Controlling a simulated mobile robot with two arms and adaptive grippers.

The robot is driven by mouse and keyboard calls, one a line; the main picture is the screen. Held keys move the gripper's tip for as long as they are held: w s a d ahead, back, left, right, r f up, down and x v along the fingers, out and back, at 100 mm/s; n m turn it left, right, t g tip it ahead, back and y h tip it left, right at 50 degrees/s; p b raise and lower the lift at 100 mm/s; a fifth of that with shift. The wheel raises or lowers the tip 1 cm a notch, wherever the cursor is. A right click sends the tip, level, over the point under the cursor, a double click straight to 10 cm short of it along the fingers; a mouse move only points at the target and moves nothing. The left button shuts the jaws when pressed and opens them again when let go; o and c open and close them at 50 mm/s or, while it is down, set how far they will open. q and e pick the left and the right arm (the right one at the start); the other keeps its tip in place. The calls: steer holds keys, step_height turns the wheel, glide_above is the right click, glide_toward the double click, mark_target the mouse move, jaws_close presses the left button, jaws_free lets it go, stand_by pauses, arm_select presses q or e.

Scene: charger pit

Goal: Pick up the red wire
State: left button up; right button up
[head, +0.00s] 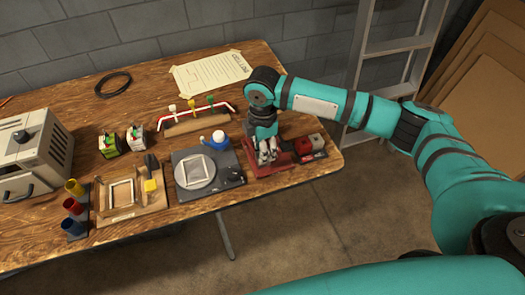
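A thin red and white bent wire (182,116) runs along the back of a wooden block (196,127) in the middle of the table, with white, yellow and green pieces standing by it. I cannot tell for sure that this is the task's red wire. My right gripper (267,157) points down over a red fixture (284,158) near the table's right front edge, to the right of and nearer than the wire. Its fingers are small and partly merge with the fixture, so I cannot tell whether they are open or hold anything. My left gripper is out of view.
A dark plate with a turntable (195,172), a wooden tray (130,212), coloured cups (73,205) and a grey oven-like box (35,150) crowd the front and left. A black cable coil (113,84) and a paper sheet (211,72) lie behind. A ladder (398,48) stands right.

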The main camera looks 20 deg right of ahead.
jaws_close()
